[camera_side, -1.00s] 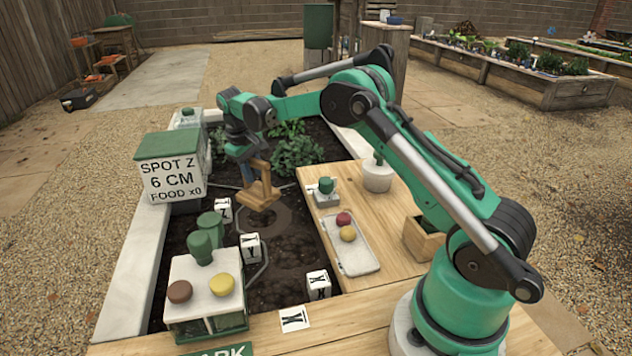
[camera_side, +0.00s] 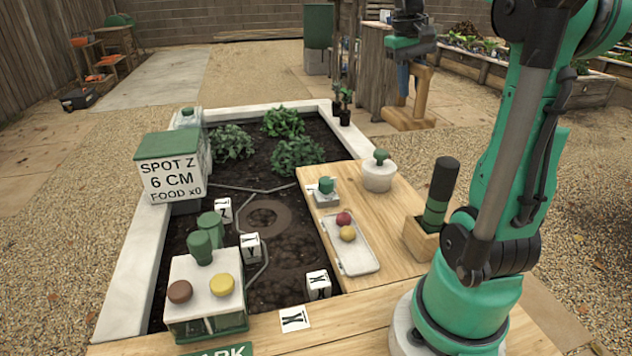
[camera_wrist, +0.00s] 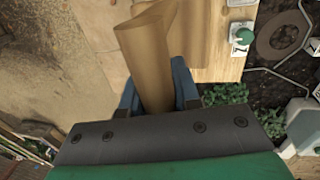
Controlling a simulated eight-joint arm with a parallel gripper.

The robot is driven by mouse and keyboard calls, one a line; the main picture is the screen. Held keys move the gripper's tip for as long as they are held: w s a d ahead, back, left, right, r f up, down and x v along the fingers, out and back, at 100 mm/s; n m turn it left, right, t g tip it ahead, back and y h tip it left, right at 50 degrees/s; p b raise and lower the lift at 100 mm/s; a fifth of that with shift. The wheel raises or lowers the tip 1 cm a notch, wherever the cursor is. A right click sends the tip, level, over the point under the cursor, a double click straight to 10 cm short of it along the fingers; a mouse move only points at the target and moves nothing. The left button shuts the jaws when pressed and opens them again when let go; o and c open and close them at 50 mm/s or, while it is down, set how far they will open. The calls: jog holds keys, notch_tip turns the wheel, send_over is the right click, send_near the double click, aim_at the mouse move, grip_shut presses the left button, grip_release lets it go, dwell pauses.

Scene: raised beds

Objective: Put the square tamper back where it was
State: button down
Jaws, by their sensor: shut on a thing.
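My gripper (camera_side: 402,82) is shut on the wooden square tamper (camera_side: 412,113), which hangs in the air with its flat block down. In the side view they are beyond the far right end of the wooden worktop (camera_side: 315,184). In the wrist view the tamper's wooden handle (camera_wrist: 148,65) runs between the blue fingers (camera_wrist: 158,90) of my gripper. I cannot tell its height from these views. A ring-shaped mark (camera_side: 262,216) shows in the bed's dark soil; it also shows in the wrist view (camera_wrist: 283,38).
On the worktop stand a white pot with a green knob (camera_side: 379,172), a small green-topped item (camera_side: 326,190), a tray (camera_side: 357,268) with red and yellow balls, and a wooden holder (camera_side: 420,240) with a dark cylinder (camera_side: 440,190). White lettered cubes (camera_side: 250,246) stand in the bed.

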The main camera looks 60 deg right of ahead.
jog(key=shift+s+a, duration=0.1)
jog(key=shift+s, duration=0.3)
notch_tip(320, 180, down, 20)
jog(key=shift+r, duration=0.15)
jog(key=c, duration=0.6)
grip_release()
jog(key=shift+c, duration=0.2)
